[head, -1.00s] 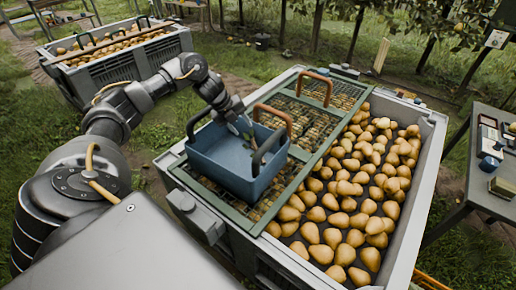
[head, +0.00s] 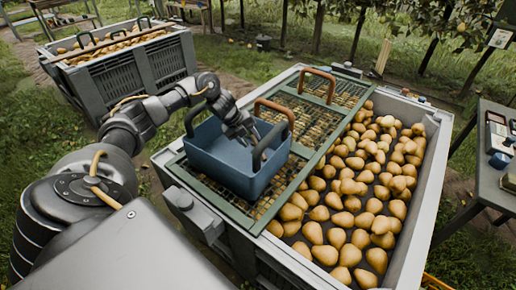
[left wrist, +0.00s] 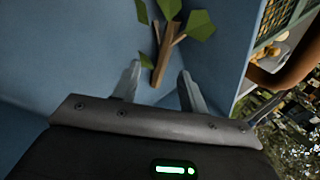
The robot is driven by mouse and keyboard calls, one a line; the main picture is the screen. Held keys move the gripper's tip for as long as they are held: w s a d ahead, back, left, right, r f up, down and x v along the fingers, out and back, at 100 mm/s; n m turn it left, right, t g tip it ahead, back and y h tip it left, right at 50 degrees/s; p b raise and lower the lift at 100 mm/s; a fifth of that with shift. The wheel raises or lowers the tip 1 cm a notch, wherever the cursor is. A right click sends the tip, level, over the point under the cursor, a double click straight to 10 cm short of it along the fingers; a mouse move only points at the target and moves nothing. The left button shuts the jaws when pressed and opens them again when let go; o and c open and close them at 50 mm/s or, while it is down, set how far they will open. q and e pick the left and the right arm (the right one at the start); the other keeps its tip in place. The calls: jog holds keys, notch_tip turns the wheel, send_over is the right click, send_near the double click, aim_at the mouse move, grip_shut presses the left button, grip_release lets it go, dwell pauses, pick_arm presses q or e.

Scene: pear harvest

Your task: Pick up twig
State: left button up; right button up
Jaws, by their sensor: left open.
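The twig (left wrist: 160,55) is brown and forked with several green leaves. In the left wrist view it lies inside the blue tote (head: 218,168), near a wall, just beyond and partly between my left fingertips. My left gripper (left wrist: 157,78) is open, with no contact on the twig that I can make out. In the head view my left gripper (head: 245,132) reaches down into the tote between its handles, and the twig cannot be made out there. My right gripper is not in view.
The tote stands on a green mesh lid (head: 318,112) over part of a grey bin (head: 436,135) full of pears. Tote handles (head: 274,112) rise close to my gripper. Another pear bin (head: 150,65) stands at back left, and a table (head: 492,180) at right.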

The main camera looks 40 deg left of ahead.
aim_at(255, 144)
pick_arm(q)
jog(key=x, duration=0.4)
jog(key=shift+w+d, duration=0.15)
jog(key=shift+w, duration=0.1)
jog(key=shift+d+f, duration=0.15)
jog(key=shift+f, duration=0.3)
jog(key=shift+w, duration=0.15)
grip_shut()
